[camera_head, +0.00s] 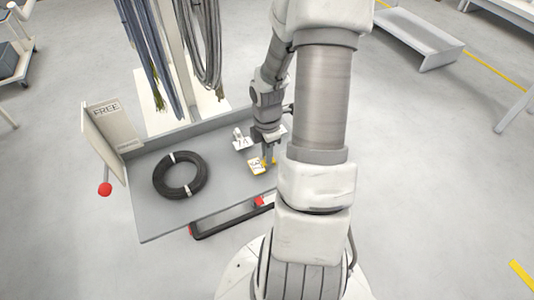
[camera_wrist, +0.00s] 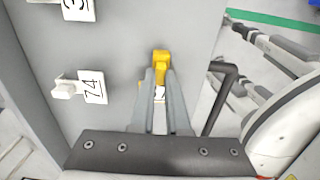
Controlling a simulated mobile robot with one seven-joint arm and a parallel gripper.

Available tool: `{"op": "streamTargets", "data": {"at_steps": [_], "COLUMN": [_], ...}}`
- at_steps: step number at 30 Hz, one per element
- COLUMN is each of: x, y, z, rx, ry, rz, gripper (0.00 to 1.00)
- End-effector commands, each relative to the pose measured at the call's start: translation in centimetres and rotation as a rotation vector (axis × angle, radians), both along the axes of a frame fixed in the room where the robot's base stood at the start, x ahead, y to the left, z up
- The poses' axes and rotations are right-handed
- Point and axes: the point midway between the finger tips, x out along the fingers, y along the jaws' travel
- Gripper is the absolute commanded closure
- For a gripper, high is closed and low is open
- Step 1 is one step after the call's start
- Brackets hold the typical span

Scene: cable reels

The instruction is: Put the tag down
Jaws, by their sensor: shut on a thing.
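A yellow tag with a white lettered face (camera_head: 256,166) is at my gripper, over the right part of the grey tabletop (camera_head: 222,178). My gripper (camera_head: 268,161) points down with its fingers shut on the tag. In the wrist view the yellow end of the tag (camera_wrist: 161,60) sticks out past the fingertips (camera_wrist: 160,76), and a bit of its white face shows between the fingers. The fingers hide the rest. I cannot tell whether the tag touches the tabletop.
A white tag (camera_head: 242,143) stands behind the yellow one; it also shows in the wrist view (camera_wrist: 94,86), with another white tag (camera_wrist: 78,9). A black cable coil (camera_head: 181,187) lies left. A "FREE" sign (camera_head: 107,112) stands at the left edge. Bare tabletop lies between coil and gripper.

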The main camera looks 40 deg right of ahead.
Motion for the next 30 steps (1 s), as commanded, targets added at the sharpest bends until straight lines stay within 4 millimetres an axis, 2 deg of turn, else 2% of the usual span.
{"op": "streamTargets", "data": {"at_steps": [1,6,17,20,30], "x": [0.0,0.0,0.0,0.1,0.0], "y": [0.0,0.0,0.0,0.0,-0.1], "z": [-0.2,-0.1,0.5,1.9,9.2], "rx": [0.000,0.000,0.000,-0.002,-0.003], "ry": [0.000,0.000,0.000,-0.003,-0.002], "rz": [0.000,0.000,-0.001,-0.001,-0.002], "gripper": [0.85,0.57,0.57,0.57,0.57]}}
